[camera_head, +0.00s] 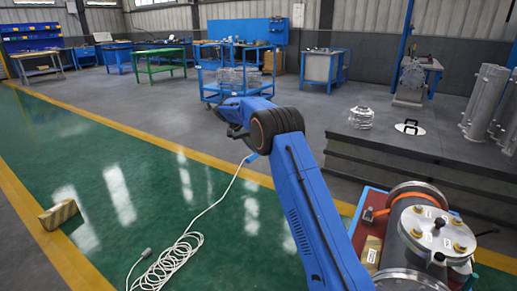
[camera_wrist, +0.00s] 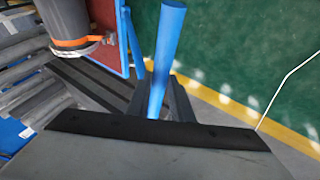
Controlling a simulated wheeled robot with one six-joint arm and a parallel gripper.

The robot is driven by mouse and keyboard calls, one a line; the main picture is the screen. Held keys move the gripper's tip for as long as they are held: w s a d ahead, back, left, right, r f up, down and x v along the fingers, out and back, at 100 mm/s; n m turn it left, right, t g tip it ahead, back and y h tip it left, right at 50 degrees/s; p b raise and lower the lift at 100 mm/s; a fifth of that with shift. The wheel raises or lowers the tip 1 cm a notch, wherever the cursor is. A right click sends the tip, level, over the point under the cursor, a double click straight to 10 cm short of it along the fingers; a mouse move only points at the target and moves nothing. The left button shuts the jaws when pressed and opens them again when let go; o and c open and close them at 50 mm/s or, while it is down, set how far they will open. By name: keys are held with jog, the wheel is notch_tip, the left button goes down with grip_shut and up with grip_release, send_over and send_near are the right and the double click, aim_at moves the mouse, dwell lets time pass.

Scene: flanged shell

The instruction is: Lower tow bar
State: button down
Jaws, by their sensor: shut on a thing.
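The tow bar (camera_wrist: 168,45) is a plain blue round bar. In the wrist view it runs from the top edge down to the middle of the picture. My gripper (camera_wrist: 159,98) shows there as dark finger shapes on both sides of the bar's near end, and it is shut on the bar. The fingertips are partly covered by the dark edge in front. In the head view my blue arm reaches up and bends left at a black joint.
A red-topped cart (camera_head: 373,200) carries a flanged shell (camera_head: 428,230) at the lower right. A white cable (camera_head: 185,243) lies coiled on the green floor, with a wooden block (camera_head: 59,214) to its left. A grey platform (camera_head: 410,160) stands at the right. The green lane is mostly clear.

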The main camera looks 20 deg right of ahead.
dwell(0.3)
jog(key=c, duration=1.6)
grip_release()
jog(key=shift+o, duration=0.2)
jog(key=v, duration=1.7)
jog(key=shift+r, duration=0.2)
